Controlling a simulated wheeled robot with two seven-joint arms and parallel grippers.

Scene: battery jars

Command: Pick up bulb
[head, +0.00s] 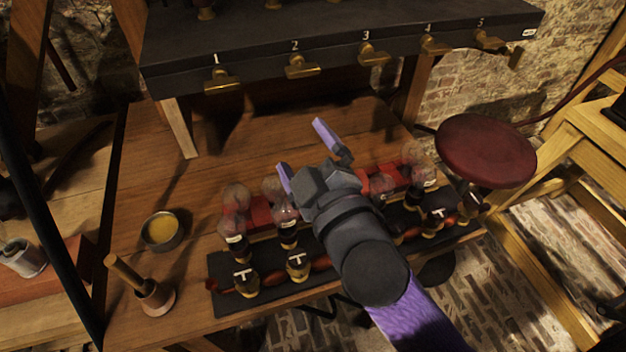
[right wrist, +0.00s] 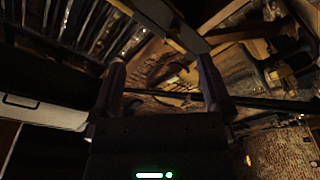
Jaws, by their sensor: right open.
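Clear round glass bulbs stand in two groups on the wooden table in the head view. The left group has a bulb (head: 236,196) beside a red block (head: 258,213). The right group has a bulb (head: 413,152) near another red block (head: 385,180). My right gripper (head: 303,150) is open and empty, above the table between the two groups, its fingers pointing up and left in the picture. Its wrist and forearm hide part of the row behind. In the right wrist view, both fingers (right wrist: 160,72) are apart with nothing between them. My left gripper is not in view.
A dark shelf (head: 340,55) with brass levers numbered 1 to 5 crosses the back. A dark tray (head: 225,298) holds several black-and-brass fittings. A bowl (head: 162,231) and a mortar (head: 154,297) stand left. A red stool (head: 486,150) is right. The table's back middle is clear.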

